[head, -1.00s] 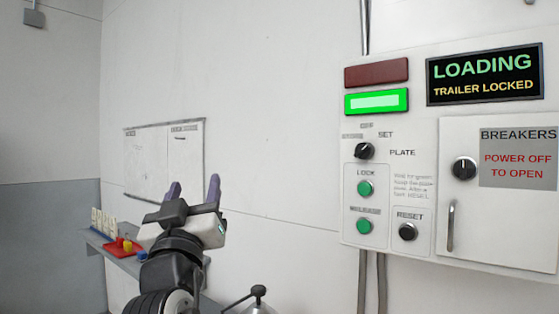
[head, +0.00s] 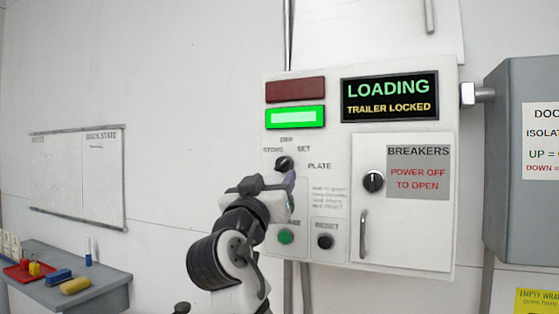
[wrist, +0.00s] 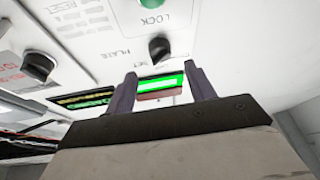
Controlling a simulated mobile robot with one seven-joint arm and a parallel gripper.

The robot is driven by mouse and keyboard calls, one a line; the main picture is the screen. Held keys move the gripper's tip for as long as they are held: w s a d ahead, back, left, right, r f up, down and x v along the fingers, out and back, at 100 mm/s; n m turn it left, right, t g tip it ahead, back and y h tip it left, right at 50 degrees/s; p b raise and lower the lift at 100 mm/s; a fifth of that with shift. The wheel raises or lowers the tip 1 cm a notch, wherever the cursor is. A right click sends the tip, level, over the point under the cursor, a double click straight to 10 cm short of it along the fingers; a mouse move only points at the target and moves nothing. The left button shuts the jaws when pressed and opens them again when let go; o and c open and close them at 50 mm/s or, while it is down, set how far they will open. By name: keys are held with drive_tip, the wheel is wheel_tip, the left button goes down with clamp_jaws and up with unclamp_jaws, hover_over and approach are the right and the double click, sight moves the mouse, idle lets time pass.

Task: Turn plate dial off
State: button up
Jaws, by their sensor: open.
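The plate dial (head: 284,163) is a black knob on the white control panel (head: 340,255). The words STORE, OFF and SET are around its upper side and PLATE is at its right. Its pointer is too small to read surely.
A green button (head: 286,236) and black RESET knob (head: 325,241) sit below. The breaker door (head: 400,240) has its own dial (head: 373,181) and handle. A grey isolator box (head: 520,160) stands out at right. A shelf (head: 95,300) holds small items at lower left.

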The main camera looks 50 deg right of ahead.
sight(281, 167)
drive_tip(key=p+x, duration=0.1)
drive_tip(key=x, duration=0.4)
drive_tip(key=shift+w+d+r+p, duration=0.15)
drive_tip(key=shift+w+d+p, duration=0.05)
drive_tip(key=shift+d+p, duration=0.15)
drive_tip(key=shift+a, duration=0.1)
drive_tip(key=c, duration=0.9)
drive_tip(key=shift+c, duration=0.2)
